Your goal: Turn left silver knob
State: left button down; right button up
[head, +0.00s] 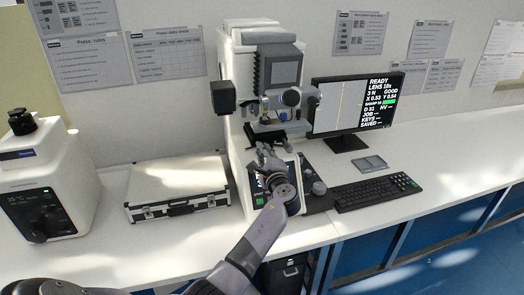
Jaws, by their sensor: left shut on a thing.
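The hardness tester (238,115) stands against the wall, a white column with a grey head and a dark stage (265,138) at its middle. My left gripper (265,152) reaches up from the front, just below the front of this stage. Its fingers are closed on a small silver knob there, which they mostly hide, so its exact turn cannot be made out. My left wrist covers part of the tester's lit front panel (258,185). My right gripper is out of view.
A monitor (352,105) showing READY and a keyboard (378,192) stand right of the tester. A dark knobbed controller (318,188) sits close right of my wrist. A silver case (178,190) and white machine (42,180) stand left. Bare bench lies at the far right.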

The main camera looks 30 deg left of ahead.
pick_arm(q)
jog(key=shift+m, duration=0.4)
jog(key=c, duration=1.4)
grip_release()
jog(key=shift+d, duration=0.1)
jog(key=v, duration=1.2)
jog(key=shift+f, duration=0.15)
